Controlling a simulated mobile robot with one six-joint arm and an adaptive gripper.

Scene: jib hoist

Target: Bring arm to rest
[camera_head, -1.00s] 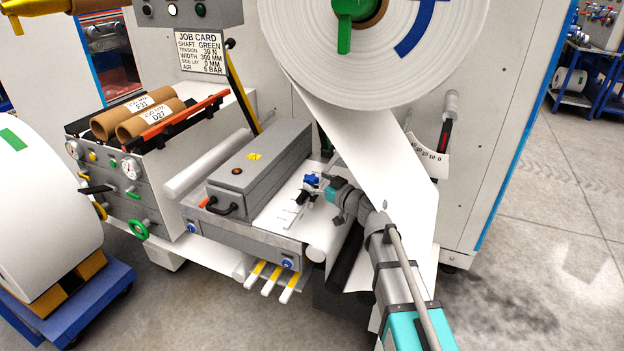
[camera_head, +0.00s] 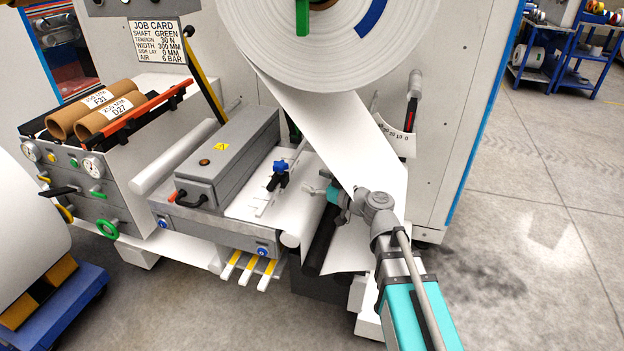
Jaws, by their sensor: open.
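My gripper (camera_head: 318,190) is open at the end of my arm, which reaches in from the lower right. It is just right of the white splice table (camera_head: 243,203) and in front of the hanging white web (camera_head: 345,125). Nothing shows between its fingers, though they are small here. A blue-knobbed black clamp (camera_head: 279,176) stands on the table to its left, apart from the gripper.
The large white roll (camera_head: 270,55) hangs above. A grey box (camera_head: 228,150) with a black handle lies left of the clamp. A blue cart (camera_head: 50,320) with a roll stands at lower left. Floor at right (camera_head: 540,230) is clear.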

